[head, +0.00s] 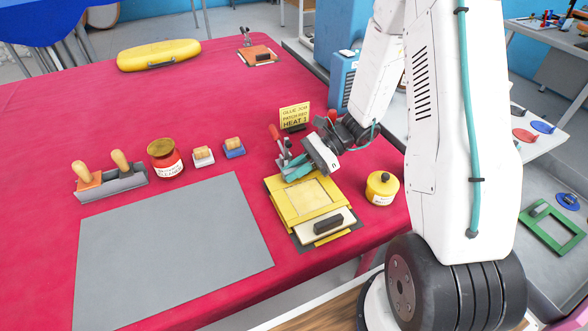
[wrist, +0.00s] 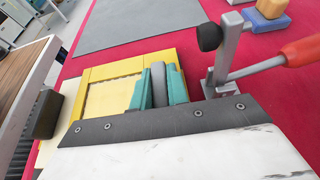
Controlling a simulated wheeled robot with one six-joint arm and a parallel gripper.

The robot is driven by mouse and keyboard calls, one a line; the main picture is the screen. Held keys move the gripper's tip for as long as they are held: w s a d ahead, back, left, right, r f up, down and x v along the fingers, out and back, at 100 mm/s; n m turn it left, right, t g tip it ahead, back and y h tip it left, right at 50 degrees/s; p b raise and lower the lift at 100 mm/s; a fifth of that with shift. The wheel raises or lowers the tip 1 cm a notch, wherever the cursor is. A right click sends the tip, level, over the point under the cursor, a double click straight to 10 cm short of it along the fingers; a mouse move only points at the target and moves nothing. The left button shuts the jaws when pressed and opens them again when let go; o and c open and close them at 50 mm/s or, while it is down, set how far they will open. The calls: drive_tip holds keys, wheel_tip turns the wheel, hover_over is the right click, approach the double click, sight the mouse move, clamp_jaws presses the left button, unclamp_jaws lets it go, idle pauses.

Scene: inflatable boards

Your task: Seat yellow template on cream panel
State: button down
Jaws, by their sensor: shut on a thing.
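The yellow template (head: 290,208) is a square frame with an open middle, near the table's right edge. It also shows in the wrist view (wrist: 125,70). It lies over a cream panel (head: 345,216), whose near strip sticks out beyond it beside a black block (head: 328,225). Cream shows through the opening. I cannot tell whether the template touches the panel or hovers just above it. My gripper (head: 292,170), with teal fingers, is at the template's far edge. In the wrist view my gripper (wrist: 158,88) is shut on a grey upright piece that appears to belong to the template.
A toggle clamp with a red handle (wrist: 300,50) stands close beside my gripper. A yellow lidded pot (head: 382,189) is right of the template. A yellow sign (head: 295,116) stands behind. A grey mat (head: 170,250) lies left. A red jar (head: 164,158) and sanding blocks stand behind the mat.

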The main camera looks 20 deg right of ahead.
drive_tip(key=c, duration=0.8)
unclamp_jaws()
drive_tip(key=shift+r, duration=0.1)
